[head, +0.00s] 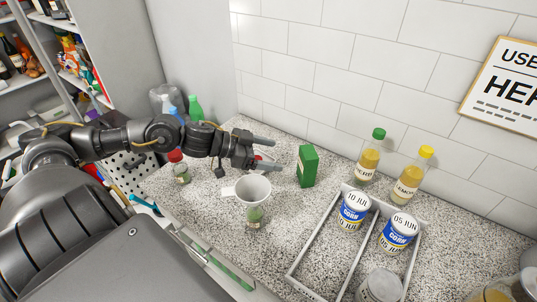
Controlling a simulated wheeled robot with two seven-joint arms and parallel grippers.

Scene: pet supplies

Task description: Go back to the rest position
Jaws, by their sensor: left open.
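My left arm reaches in from the left over the speckled counter (215,222). My left gripper (277,155) is open, with its two fingers apart and pointing right, and nothing shows held between them. It is above and behind a white funnel-like cup (252,188), which appears to sit over a small clear jar (253,218). A green box (307,166) stands just right of the fingertips; I cannot tell how close they are in depth. My right gripper is not in view.
A divided white tray (318,240) holds cans marked 10 JUL (353,210) and 05 JUN (399,232). Bottles with green (369,160) and yellow (411,178) caps stand behind. A red-capped jar (180,168) is below my forearm. Shelves (60,55) stand at left.

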